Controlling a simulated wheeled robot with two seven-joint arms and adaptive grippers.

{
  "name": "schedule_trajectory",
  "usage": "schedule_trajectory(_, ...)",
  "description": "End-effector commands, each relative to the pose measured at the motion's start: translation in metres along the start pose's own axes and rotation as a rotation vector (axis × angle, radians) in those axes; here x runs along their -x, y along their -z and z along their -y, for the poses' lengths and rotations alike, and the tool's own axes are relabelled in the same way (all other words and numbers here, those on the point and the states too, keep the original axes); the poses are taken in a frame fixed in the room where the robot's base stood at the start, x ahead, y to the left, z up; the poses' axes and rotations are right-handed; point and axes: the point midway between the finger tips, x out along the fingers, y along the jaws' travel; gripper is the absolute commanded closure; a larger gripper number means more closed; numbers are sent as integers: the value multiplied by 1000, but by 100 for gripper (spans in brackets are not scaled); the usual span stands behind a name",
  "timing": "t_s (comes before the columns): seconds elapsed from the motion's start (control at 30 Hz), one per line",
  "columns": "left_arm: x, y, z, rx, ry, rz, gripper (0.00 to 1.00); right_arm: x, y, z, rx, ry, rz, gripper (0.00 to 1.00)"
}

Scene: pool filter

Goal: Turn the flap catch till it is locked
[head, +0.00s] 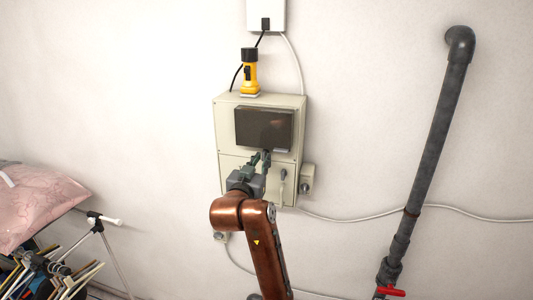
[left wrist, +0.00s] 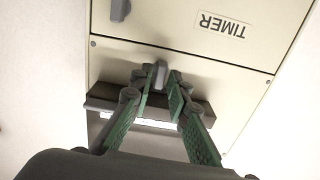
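The flap (head: 264,128) is a dark, glossy rectangular cover on the upper front of a beige box. It looks down, and its dark edge also shows in the left wrist view (left wrist: 100,103). The catch (left wrist: 160,72) is a small grey tab at the flap's edge, pointing straight up and down in that picture. My left gripper (head: 262,156) is at the flap's lower edge in the head view. In the left wrist view its green fingers (left wrist: 161,84) stand close on either side of the catch. Whether they press on it is unclear. My right gripper is not in view.
The beige box (head: 226,133) hangs on a white wall, with a yellow flashlight (head: 249,75) standing on top. A lower panel carries a TIMER label (left wrist: 221,24) and a grey knob (left wrist: 120,10). A grey pipe (head: 435,130) with a red valve handle (head: 391,291) stands right.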

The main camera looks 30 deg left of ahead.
Motion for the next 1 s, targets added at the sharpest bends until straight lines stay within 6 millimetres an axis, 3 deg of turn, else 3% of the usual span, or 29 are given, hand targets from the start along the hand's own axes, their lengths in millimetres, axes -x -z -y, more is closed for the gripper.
schedule_trajectory(0.37,3,0,0,-4,1,-2,78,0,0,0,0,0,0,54)
schedule_trajectory(0.8,52,2,0,-5,0,-3,78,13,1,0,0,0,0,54)
schedule_trajectory(1.0,60,1,0,-4,-1,-2,78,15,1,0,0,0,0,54)
